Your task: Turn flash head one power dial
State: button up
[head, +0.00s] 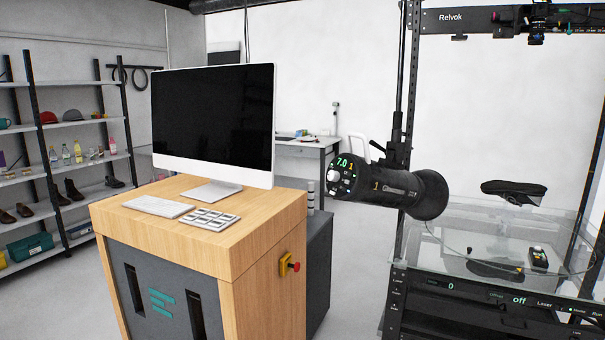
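The flash head (390,188) is a black cylinder marked with a yellow "1", mounted on a dark upright stand right of the middle in the head view. Its round back panel faces me and shows a lit green "7.0" with a yellow "1" beside it. A pale round dial (332,175) sits on that panel, with small buttons around it. The dial's exact setting marks are too small to read. My gripper is not in view, and nothing touches the flash head.
A wooden cabinet (215,245) with a monitor (213,120) and a red stop button (293,266) stands left of the flash head. A glass-topped turntable unit (470,240) stands at the right, with a dark cap (514,191) above it. Open floor shows at the lower middle.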

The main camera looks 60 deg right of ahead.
aim_at(334, 176)
jog(key=z, duration=0.25)
jog(key=i, duration=0.85)
jog(key=z, duration=0.55)
